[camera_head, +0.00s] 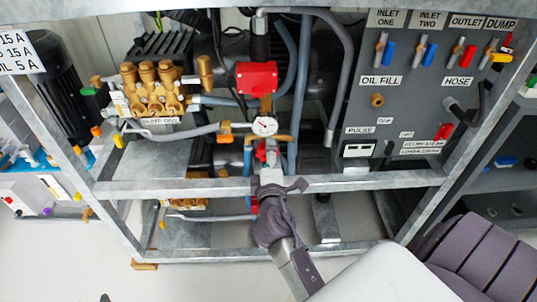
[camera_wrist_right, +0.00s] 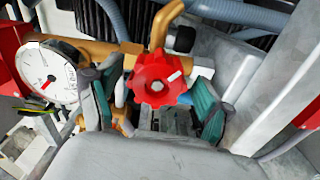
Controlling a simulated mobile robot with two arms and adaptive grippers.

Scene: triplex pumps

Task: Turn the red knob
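The red knob (camera_wrist_right: 157,80) is a lobed handwheel with a white mark on its face. It sits in the wrist view between the two fingers of my right gripper (camera_wrist_right: 158,98). The fingers are open, with a gap on each side of the knob. In the head view the red knob (camera_head: 262,151) is partly hidden, just beyond my right gripper (camera_head: 274,181), which reaches in over the frame's horizontal bar. My left gripper is not clearly in view; only a small dark tip, which I cannot identify, shows at the bottom left edge.
A white pressure gauge (camera_head: 264,126) is close beside the knob, with brass pipes around it. A metal bar (camera_head: 380,181) crosses in front. A red box (camera_head: 257,77) and brass pump (camera_head: 152,88) are above. A grey valve panel (camera_head: 425,95) stands right.

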